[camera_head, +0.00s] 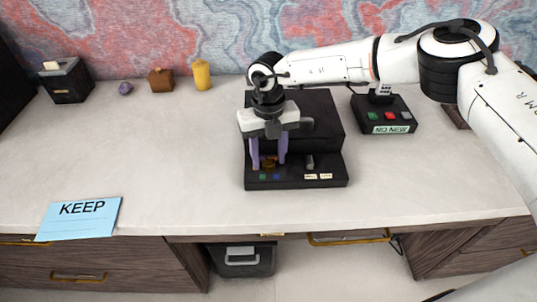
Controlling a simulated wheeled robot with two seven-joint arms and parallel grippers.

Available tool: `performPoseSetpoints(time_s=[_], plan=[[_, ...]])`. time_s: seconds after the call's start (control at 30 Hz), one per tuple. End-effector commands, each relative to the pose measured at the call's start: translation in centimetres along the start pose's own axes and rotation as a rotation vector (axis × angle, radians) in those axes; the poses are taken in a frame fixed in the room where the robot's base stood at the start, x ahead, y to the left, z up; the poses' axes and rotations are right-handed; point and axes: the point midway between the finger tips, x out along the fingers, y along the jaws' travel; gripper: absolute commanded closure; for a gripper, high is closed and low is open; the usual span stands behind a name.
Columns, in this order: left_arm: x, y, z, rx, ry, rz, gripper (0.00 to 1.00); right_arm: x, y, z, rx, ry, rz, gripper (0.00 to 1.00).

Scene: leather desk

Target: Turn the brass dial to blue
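The brass dial (269,163) sits at the left of the front panel of a black device (310,120) on the desk. A small green mark (262,177) and a small blue mark (276,177) are on the panel just in front of it. My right gripper (269,158) points down over the dial, with one purple finger on each side of it. The fingers look spread, with a gap between them and the dial. Which way the dial points is too small to tell. My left gripper is not in view.
A grey lever (310,162) stands on the same panel, right of the dial. A black box with coloured buttons (388,115) is at the right. A blue KEEP card (80,219) lies at the front left. A yellow canister (201,75) stands at the back. The left desk middle is clear.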

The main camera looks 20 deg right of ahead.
Motion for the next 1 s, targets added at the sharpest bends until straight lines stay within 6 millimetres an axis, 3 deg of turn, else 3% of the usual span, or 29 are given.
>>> performPoseSetpoints(time_s=[0.03, 0.23, 0.67, 1.0], plan=[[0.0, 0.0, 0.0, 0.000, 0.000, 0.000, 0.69, 0.0, 0.0, 0.0, 0.000, 0.000, 0.000, 0.66], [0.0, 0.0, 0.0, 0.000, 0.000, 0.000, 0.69, 0.0, 0.0, 0.0, 0.000, 0.000, 0.001, 0.97], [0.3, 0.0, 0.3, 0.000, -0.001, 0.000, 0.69, 0.1, 0.1, 0.0, -0.098, 0.001, 0.002, 0.97], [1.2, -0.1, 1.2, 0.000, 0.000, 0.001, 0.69, 0.1, 0.1, 0.0, -0.383, 0.000, 0.002, 0.97]])
